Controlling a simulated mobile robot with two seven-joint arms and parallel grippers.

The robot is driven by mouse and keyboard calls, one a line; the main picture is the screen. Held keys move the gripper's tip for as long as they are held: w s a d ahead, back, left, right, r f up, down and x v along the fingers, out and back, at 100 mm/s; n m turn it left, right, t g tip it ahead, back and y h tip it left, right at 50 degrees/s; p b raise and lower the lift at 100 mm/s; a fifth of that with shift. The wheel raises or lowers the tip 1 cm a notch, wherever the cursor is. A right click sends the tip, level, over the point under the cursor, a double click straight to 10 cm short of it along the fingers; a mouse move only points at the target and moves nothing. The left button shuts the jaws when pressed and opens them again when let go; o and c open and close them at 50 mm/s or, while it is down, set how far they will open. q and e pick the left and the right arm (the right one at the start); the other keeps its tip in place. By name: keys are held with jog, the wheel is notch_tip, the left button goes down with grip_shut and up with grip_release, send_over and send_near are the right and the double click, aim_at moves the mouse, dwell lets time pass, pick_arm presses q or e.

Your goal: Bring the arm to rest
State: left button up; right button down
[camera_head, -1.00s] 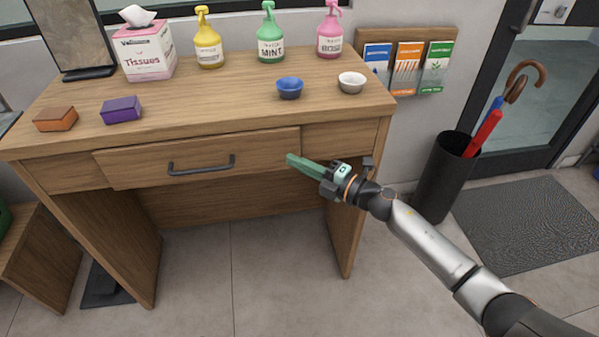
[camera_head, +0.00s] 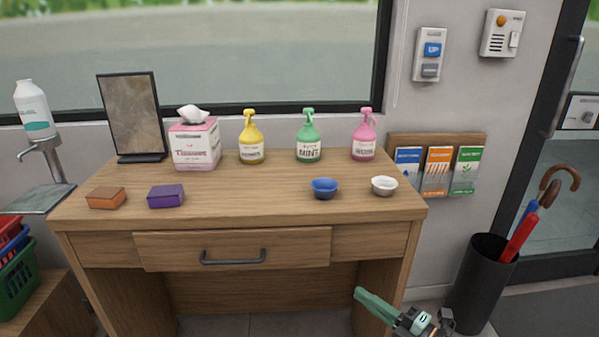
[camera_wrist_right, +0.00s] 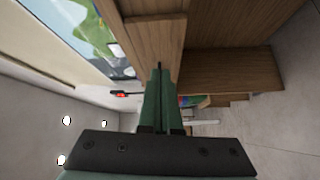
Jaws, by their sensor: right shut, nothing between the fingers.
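My right gripper (camera_head: 376,306) is at the lower right of the head view, in front of the wooden desk's right leg and below the level of its top. Its green fingers are shut together with nothing between them. In the right wrist view the shut fingers (camera_wrist_right: 156,100) point ahead, with wooden desk panels above and to the right. Most of the right arm is below the head view's edge. My left gripper is not in the frames.
The wooden desk (camera_head: 250,205) has a closed drawer with a dark handle (camera_head: 233,258). On it stand a tissue box (camera_head: 196,145), several pump bottles, a blue bowl (camera_head: 324,188), a white bowl (camera_head: 384,186), an orange block (camera_head: 106,198) and a purple block (camera_head: 166,196). A black umbrella bin (camera_head: 482,285) stands right.

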jog(key=s+a+f+m+g+h, duration=0.15)
jog(key=s+f+m+h, duration=0.25)
jog(key=s+f+m, duration=0.6)
jog(key=s+a+f+m+g+h, duration=0.1)
jog(key=s+f+m+g+h, duration=0.3)
jog(key=s+f+m, duration=0.55)
pick_arm(q)
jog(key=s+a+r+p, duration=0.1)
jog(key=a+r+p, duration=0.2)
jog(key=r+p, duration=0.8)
jog(key=p, duration=0.3)
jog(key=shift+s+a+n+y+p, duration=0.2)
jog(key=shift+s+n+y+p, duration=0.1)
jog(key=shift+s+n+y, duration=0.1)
pick_arm(e)
jog(key=s+d+r+m, duration=0.1)
jog(key=r, duration=0.5)
jog(key=s+d+r+m+t+h, duration=0.1)
jog(key=s+r, duration=0.1)
jog(key=r, duration=0.3)
jog(key=shift+s+d+r+m+h, duration=0.25)
jog(key=shift+d+r+m+h, duration=0.05)
jog(key=shift+d+r+m, duration=0.1)
